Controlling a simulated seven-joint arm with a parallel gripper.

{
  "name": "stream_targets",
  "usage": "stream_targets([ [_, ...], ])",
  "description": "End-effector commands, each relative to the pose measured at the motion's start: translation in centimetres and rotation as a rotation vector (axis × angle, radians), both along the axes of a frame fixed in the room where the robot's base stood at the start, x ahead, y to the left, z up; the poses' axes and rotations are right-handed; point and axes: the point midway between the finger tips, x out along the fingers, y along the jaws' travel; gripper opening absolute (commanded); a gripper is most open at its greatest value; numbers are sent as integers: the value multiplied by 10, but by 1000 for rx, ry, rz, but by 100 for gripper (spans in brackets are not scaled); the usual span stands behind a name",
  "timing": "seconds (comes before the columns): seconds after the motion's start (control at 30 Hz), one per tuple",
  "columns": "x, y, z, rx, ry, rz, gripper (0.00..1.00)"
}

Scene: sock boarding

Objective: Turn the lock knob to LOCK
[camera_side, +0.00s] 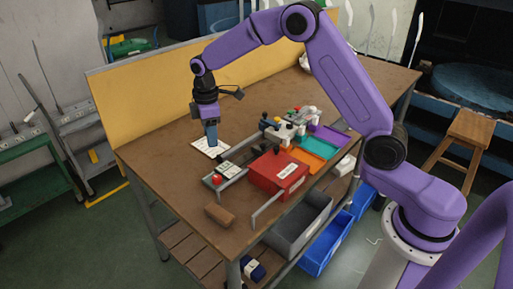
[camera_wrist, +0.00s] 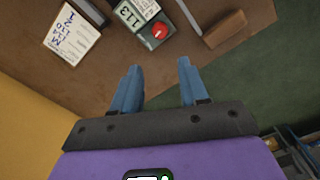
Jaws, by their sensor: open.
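A small green-grey unit (camera_side: 208,184) with white label plates stands near the front left of the bench, with a round red knob (camera_side: 216,179) on it. In the wrist view the red knob (camera_wrist: 159,30) sits beside a label plate (camera_wrist: 133,17) at the top centre. Which way the knob is turned is too small to tell, and I cannot read a LOCK mark. My gripper (camera_side: 212,143) points down above the bench, behind the unit and apart from it. In the wrist view its two blue fingers (camera_wrist: 160,68) are spread with nothing between them.
A white card (camera_side: 209,147) with writing lies below my gripper. A brown block (camera_side: 219,215) lies near the front edge. A red box (camera_side: 277,174), metal rails, and orange and teal trays (camera_side: 317,146) stand to the right. A yellow panel (camera_side: 150,95) closes the back. The bench's left end is clear.

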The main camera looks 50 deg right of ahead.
Motion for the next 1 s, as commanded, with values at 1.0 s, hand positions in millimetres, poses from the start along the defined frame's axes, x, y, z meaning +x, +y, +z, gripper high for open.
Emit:
stream_targets([
  [1.0, -112, 37, 56, 5, -8, 115, 44],
])
